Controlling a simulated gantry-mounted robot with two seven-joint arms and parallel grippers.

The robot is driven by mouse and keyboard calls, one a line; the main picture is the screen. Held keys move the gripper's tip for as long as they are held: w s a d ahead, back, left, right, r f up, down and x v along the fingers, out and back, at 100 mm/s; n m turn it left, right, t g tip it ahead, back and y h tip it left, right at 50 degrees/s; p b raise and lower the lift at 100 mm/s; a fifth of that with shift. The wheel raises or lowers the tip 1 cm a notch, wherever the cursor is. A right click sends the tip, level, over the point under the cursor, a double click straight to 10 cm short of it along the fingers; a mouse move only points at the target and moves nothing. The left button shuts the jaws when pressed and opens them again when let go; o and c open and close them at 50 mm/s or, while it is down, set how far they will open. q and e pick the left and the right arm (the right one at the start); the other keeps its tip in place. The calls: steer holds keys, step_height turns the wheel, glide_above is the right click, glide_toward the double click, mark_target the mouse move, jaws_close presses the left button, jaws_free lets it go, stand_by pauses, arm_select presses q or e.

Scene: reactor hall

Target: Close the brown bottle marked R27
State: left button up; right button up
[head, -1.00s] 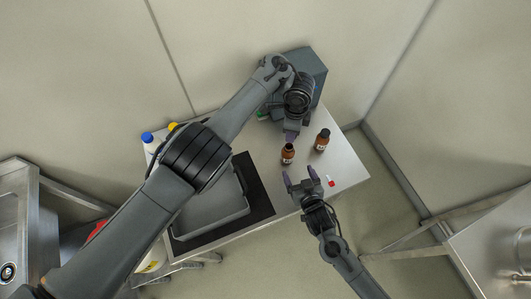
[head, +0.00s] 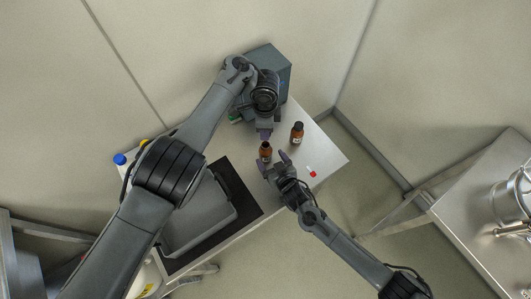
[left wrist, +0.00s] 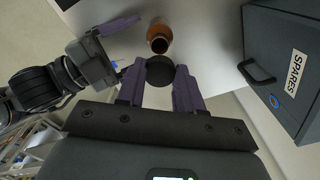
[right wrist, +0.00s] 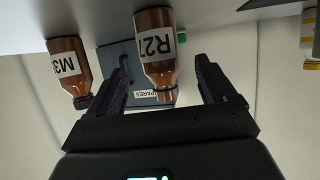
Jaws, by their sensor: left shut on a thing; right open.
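The brown bottle marked R27 (right wrist: 157,70) stands upright on the table with its mouth open, as the left wrist view (left wrist: 160,36) shows; it also shows in the head view (head: 265,153). My left gripper (head: 264,137) is shut on a round black cap (left wrist: 160,72), held beside the bottle's mouth in the left wrist view. My right gripper (right wrist: 162,68) is open, with one finger on each side of R27 in its wrist view. I cannot tell whether either finger touches it.
A capped brown bottle (head: 297,132), its label starting with M3 (right wrist: 70,70), stands close to R27. A grey-blue SPARES box (left wrist: 290,65) is behind. A small red-and-white item (head: 311,172) lies near the table edge. A grey tray (head: 195,220) sits on a black mat.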

steer(key=shift+x, duration=3)
steer(key=shift+c, duration=0.2)
steer(key=c, duration=1.5)
arm_select(q)
glide_above(265, 144)
steer(key=shift+s+f, duration=0.1)
steer(key=shift+f, duration=2.4)
steer(key=shift+f, duration=0.85)
steer(key=shift+f, duration=0.6)
arm_select(e)
jaws_close()
